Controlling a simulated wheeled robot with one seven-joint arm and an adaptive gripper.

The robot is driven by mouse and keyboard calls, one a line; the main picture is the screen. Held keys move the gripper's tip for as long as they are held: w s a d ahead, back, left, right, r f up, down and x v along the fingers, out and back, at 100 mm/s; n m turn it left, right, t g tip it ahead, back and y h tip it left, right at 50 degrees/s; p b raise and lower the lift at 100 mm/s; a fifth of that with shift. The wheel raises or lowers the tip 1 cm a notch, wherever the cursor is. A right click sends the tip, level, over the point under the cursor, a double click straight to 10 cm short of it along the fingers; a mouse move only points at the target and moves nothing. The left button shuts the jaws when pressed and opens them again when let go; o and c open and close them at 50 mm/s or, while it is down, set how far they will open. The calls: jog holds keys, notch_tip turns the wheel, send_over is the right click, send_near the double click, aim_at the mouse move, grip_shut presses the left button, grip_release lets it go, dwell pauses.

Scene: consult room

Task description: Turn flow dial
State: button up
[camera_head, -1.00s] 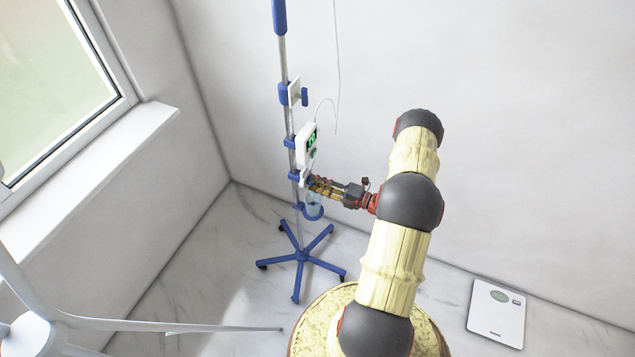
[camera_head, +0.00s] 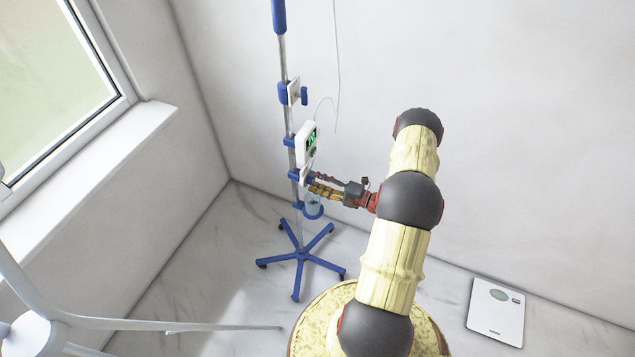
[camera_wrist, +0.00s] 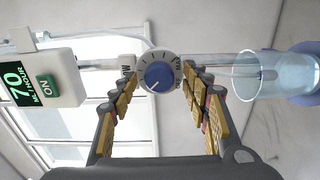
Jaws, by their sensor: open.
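The flow dial (camera_wrist: 159,76) shows in the wrist view as a blue knob with a white pointer line on a round white face with printed marks. It is on the stand's pole, and in the head view it is largely hidden by my fingers. My gripper (camera_wrist: 160,95) is open, with one finger on each side of the dial. I cannot tell whether the fingers touch it. In the head view my gripper (camera_head: 312,184) reaches the pole from the right.
The pole (camera_head: 289,130) stands on a blue wheeled base (camera_head: 301,256). A pump box (camera_wrist: 40,85) with a green display reading 70 sits beside the dial. A clear cup (camera_wrist: 247,76) is on the other side. A white scale (camera_head: 496,312) lies on the floor at right.

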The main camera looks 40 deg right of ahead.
jog(key=v, duration=1.2)
dwell(0.6)
